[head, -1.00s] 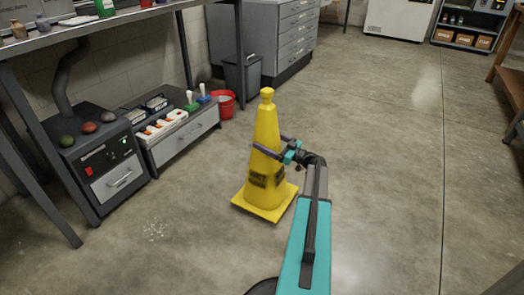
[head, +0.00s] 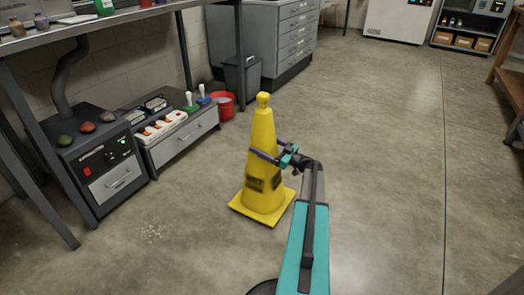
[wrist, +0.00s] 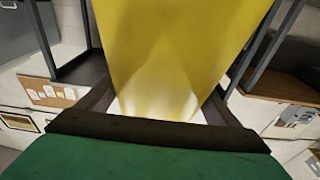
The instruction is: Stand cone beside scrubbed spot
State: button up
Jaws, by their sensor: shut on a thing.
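A yellow cone (head: 264,145) with dark lettering stands upright, its square base at or very near the concrete floor; I cannot tell whether it touches. My gripper (head: 266,154) is shut on the cone around its middle, reaching in from the right. In the wrist view the cone (wrist: 175,60) fills the space between the two fingers (wrist: 160,112). A pale speckled patch (head: 153,231) lies on the floor to the left of the cone and nearer to me, apart from its base.
A grey drawer unit (head: 180,142) and a dark box with a hose (head: 100,160) stand under the bench at left. A red bucket (head: 222,106) and a grey bin (head: 241,78) are behind the cone. The floor (head: 390,170) at right is clear.

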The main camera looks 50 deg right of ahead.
aim_at(275, 152)
jog(key=shift+f, duration=0.65)
jog(key=o, duration=2)
jog(key=shift+f, duration=0.15)
jog(key=shift+v, duration=0.75)
jog(key=p+v, duration=0.3)
jog(key=v, duration=0.6)
jog(key=shift+s+p, duration=0.25)
jog(key=shift+p, duration=0.05)
jog(key=shift+s+d, duration=0.15)
jog(key=shift+s, duration=0.35)
